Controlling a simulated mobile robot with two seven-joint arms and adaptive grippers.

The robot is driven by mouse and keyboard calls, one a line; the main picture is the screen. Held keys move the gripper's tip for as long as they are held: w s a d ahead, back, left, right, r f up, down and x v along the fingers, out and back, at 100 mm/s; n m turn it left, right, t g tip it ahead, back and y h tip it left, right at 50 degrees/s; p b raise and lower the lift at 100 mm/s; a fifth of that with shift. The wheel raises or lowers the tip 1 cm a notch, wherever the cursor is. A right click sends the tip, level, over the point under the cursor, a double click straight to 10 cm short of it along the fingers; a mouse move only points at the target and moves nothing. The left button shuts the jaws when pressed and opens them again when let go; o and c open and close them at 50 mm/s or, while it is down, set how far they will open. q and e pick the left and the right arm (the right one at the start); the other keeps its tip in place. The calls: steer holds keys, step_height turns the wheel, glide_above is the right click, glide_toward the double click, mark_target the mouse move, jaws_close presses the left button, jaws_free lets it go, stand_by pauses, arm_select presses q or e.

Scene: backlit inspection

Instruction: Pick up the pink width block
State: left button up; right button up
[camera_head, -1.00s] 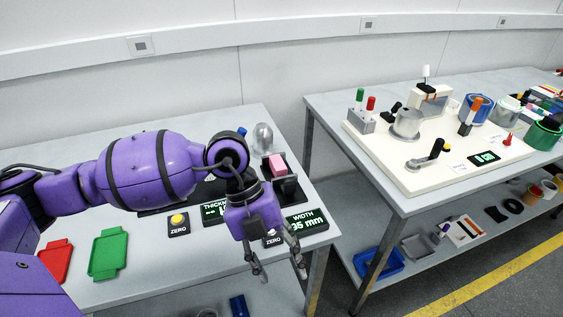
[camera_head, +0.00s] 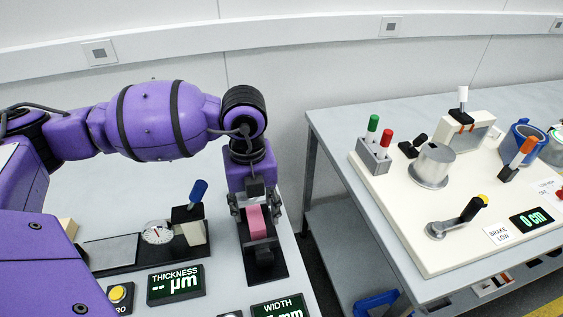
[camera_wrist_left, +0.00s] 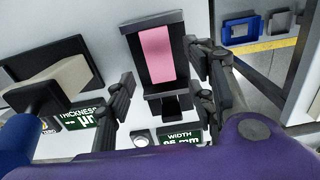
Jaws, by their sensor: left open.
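The pink width block (camera_head: 256,222) sits upright in the black width gauge (camera_head: 264,256) near the right edge of the left table. In the left wrist view the pink block (camera_wrist_left: 156,55) lies between the gauge's black jaws, ahead of the fingers. My left gripper (camera_head: 257,205) is open, with one finger on each side of the block in the head view. In the left wrist view its fingers (camera_wrist_left: 162,95) are spread wide. I cannot tell whether they touch the block. The width display (camera_head: 278,308) stands in front of the gauge. My right gripper is in neither view.
The thickness display (camera_head: 176,283), a dial gauge (camera_head: 157,232) and a blue-handled lever (camera_head: 197,194) are left of the block. The right table (camera_head: 330,150) holds a white board (camera_head: 400,215) with a crank and several fixtures. A gap separates the tables.

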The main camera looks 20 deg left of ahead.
mark_target(255, 218)
arm_select(q)
steer(key=f, duration=0.5)
steer(key=shift+w+a, duration=0.15)
steer(key=shift+w, duration=0.1)
steer(key=shift+f, duration=0.35)
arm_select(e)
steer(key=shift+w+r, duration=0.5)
arm_select(q)
steer(key=c, duration=1.1)
jaws_close()
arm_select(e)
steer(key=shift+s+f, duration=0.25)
